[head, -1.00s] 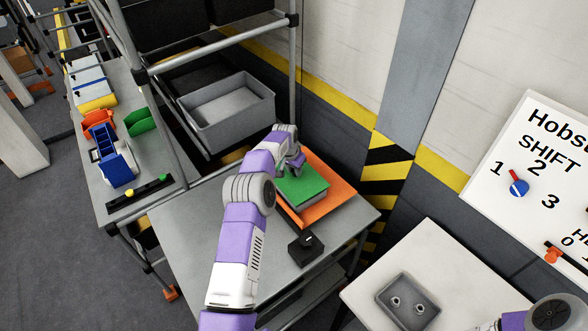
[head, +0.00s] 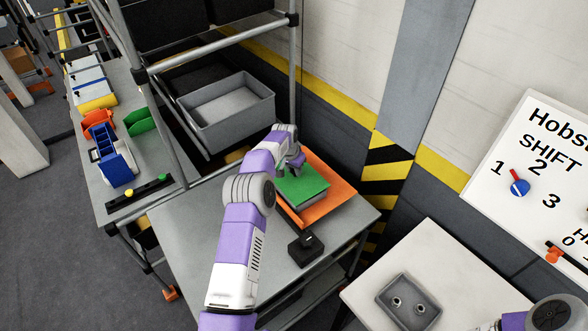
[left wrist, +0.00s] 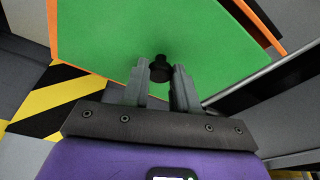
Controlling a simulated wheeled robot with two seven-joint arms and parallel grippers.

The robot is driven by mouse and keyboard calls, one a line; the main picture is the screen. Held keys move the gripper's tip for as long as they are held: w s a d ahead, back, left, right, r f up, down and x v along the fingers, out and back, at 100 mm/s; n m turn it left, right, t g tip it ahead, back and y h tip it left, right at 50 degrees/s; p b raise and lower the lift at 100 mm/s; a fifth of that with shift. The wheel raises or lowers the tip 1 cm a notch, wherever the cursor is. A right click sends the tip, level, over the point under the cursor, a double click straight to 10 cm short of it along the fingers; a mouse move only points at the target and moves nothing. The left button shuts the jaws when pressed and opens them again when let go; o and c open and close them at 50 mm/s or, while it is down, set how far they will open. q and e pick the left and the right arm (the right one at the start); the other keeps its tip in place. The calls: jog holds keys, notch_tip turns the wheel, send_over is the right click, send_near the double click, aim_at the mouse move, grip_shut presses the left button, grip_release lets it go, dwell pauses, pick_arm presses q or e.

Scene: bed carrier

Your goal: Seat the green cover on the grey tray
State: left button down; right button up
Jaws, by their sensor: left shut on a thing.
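The green cover (head: 306,186) is a flat plate with a small black knob (left wrist: 160,68). In the head view it lies over the grey tray (head: 313,206), of which only a grey front side shows beneath it. I cannot tell whether the cover is fully down on the tray. My left gripper (head: 293,166) is at the cover's far left part, shut on the knob. In the left wrist view the two fingers (left wrist: 160,84) stand either side of the knob, with the cover (left wrist: 100,40) beyond. My right gripper is not in view.
An orange board (head: 337,182) lies under the tray on the grey table (head: 190,235). A black block (head: 301,249) stands in front. A white table (head: 460,265) at right carries a grey box (head: 383,294) with two round parts. Shelf posts rise at left behind the table.

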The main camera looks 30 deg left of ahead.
pick_arm(q)
jog(key=shift+f+b, duration=0.6)
jog(key=shift+f, duration=0.35)
jog(key=c, duration=0.8)
grip_release()
jog(key=shift+s, duration=0.1)
